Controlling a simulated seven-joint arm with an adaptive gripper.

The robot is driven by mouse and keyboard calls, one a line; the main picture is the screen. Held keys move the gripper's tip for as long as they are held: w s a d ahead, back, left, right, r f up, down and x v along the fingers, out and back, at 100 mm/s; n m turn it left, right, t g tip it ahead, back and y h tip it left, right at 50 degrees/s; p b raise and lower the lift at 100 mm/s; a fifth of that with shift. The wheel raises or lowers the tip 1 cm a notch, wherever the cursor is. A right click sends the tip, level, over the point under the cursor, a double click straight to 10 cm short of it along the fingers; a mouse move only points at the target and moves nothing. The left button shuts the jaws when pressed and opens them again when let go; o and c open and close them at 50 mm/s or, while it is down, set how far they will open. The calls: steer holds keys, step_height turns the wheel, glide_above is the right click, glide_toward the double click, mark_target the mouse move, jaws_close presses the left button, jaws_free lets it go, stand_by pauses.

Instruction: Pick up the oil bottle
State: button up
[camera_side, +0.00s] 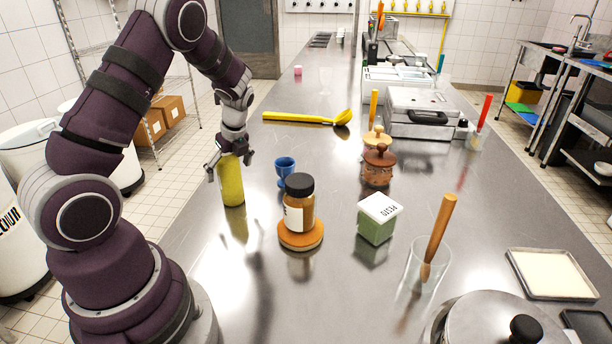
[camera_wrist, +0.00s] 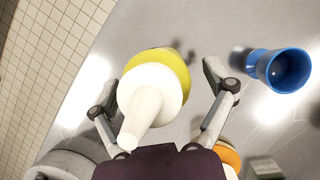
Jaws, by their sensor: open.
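The oil bottle (camera_side: 232,186) is a yellow-green cylinder standing upright on the steel counter, at the left of the side view. In the wrist view its yellow body (camera_wrist: 174,62) shows behind a white tapered spout. My gripper (camera_side: 231,162) is over the bottle's top, pointing down. In the wrist view my gripper (camera_wrist: 161,84) is open, one finger on each side of the bottle, with visible gaps. The spout is hidden behind the gripper in the side view.
A blue egg-cup-shaped cup (camera_side: 285,171) stands close right of the bottle. A black-lidded jar (camera_side: 299,210) sits on an orange round base (camera_side: 301,238) nearer the camera. A pesto box (camera_side: 376,228) and brown pot (camera_side: 378,168) stand farther right. A yellow ladle (camera_side: 305,119) lies behind.

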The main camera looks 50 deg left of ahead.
steer(key=shift+a+f, duration=0.25)
steer(key=shift+f, duration=0.25)
steer(key=c, duration=1.3)
steer(key=shift+r, duration=0.15)
